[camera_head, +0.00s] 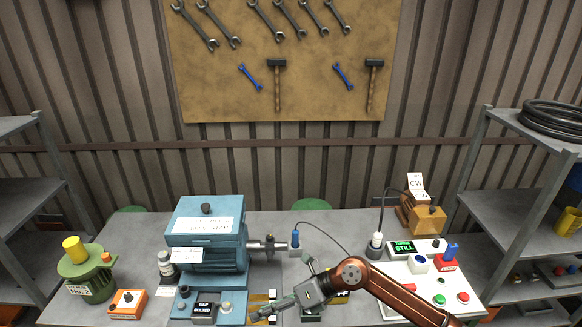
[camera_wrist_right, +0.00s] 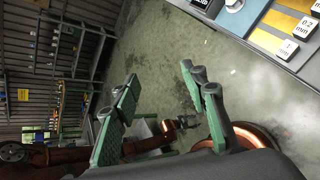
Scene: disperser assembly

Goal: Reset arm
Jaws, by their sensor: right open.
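My right gripper (camera_head: 266,314) is at the front edge of the table in the head view, its copper arm coming in from the lower right. In the right wrist view its two green fingers (camera_wrist_right: 158,98) are spread apart with nothing between them. Its fingertips are in front of the blue base unit, close to the yellow-marked gauge strips; whether they touch cannot be told. My left gripper does not show in the head view.
On the grey table (camera_head: 146,236) stand a blue motor unit (camera_head: 207,246), a green machine (camera_head: 88,277), an orange box (camera_head: 127,304), a bottle (camera_head: 166,266) and a white control panel (camera_head: 412,285). Gauge strips (camera_wrist_right: 284,42) lie beside the gripper. Shelves (camera_head: 500,205) flank the table.

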